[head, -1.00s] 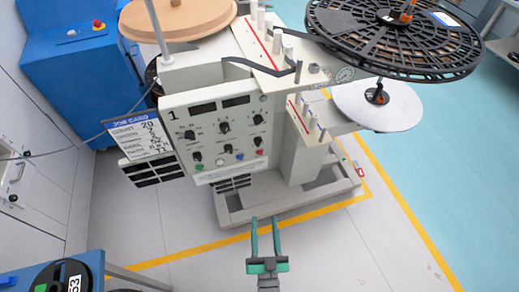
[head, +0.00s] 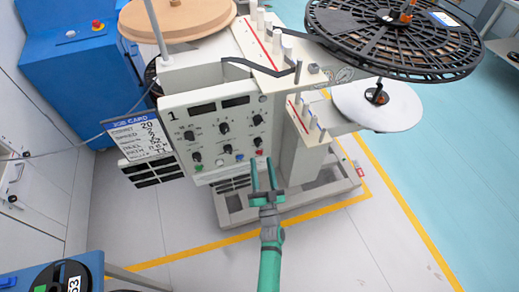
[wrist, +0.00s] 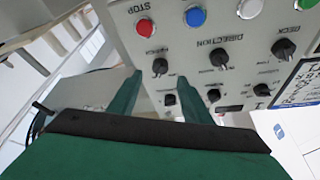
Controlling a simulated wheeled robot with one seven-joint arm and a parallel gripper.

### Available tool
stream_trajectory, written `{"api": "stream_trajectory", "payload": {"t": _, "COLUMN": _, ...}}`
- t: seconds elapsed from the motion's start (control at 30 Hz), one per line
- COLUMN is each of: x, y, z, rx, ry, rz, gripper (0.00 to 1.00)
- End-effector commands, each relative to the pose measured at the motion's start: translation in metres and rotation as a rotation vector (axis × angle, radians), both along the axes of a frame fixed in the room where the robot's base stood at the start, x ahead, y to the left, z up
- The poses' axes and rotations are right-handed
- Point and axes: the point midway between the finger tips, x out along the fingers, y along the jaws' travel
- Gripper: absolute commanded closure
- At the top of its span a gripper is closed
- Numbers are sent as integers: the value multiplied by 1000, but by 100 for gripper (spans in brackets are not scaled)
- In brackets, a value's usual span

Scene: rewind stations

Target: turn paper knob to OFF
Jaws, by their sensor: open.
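The paper knob (head: 257,141) is a small black knob at the right end of the lower knob row on the grey control panel (head: 215,141), above the red STOP button. In the wrist view the panel is upside down and the paper knob (wrist: 160,66) shows just beyond and between my fingertips. Its label is blurred and its exact pointer setting is too small to tell. My gripper (head: 262,161) has its green fingers apart and empty, reaching up to the panel's lower right edge. The gripper (wrist: 158,78) does not visibly touch the knob.
The STOP button (wrist: 145,27) and the direction knob (wrist: 218,57) are close to the paper knob. A job card (head: 143,138) hangs left of the panel. A large black reel (head: 395,35) and a white disc (head: 377,105) overhang at the right. Floor in front is clear.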

Motion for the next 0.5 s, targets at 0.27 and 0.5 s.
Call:
{"api": "stream_trajectory", "payload": {"t": 0.27, "x": 43, "y": 7, "z": 18, "rx": -1, "ry": -2, "rz": 0, "gripper": 55}}
{"api": "stream_trajectory", "payload": {"t": 0.5, "x": 59, "y": 10, "z": 23, "rx": -1, "ry": 0, "rz": 0, "gripper": 55}}
